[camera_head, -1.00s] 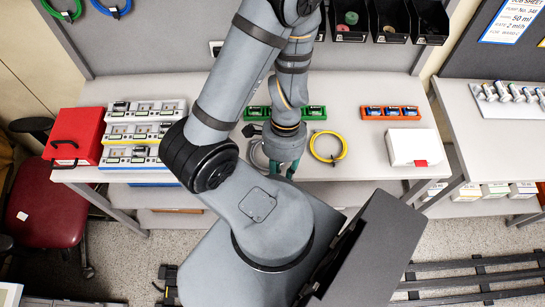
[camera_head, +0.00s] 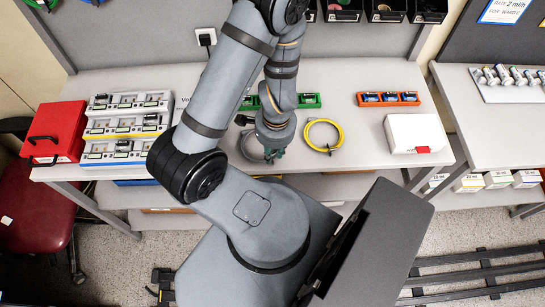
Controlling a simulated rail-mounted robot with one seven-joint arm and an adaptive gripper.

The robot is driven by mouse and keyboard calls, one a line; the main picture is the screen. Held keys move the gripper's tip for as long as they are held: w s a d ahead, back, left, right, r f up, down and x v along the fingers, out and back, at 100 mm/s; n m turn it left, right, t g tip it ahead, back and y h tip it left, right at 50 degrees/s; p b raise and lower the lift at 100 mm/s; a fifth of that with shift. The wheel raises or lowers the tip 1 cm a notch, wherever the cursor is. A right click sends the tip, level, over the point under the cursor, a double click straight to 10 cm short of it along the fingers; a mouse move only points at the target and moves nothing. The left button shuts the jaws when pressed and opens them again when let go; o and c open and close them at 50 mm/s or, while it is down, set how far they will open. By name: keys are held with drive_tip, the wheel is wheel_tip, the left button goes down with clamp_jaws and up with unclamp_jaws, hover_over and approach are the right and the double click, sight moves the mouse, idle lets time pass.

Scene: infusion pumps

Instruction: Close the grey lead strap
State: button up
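The grey lead (camera_head: 249,148) lies coiled on the bench near its front edge, partly hidden behind my arm. Its strap cannot be made out. My gripper (camera_head: 271,155) points down at the right side of the grey coil, close over it or touching it; I cannot tell which. Its fingertips are small and dark, so whether they are open or hold anything is unclear.
A coiled yellow lead (camera_head: 323,148) lies right of my gripper. A green rack (camera_head: 308,101) and an orange rack (camera_head: 389,99) stand behind. Pumps (camera_head: 125,128) and a red case (camera_head: 54,133) are left, a white box (camera_head: 414,133) right. Bench between yellow lead and box is clear.

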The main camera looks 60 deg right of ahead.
drive_tip(key=shift+f, duration=0.6)
drive_tip(key=c, duration=0.3)
clamp_jaws()
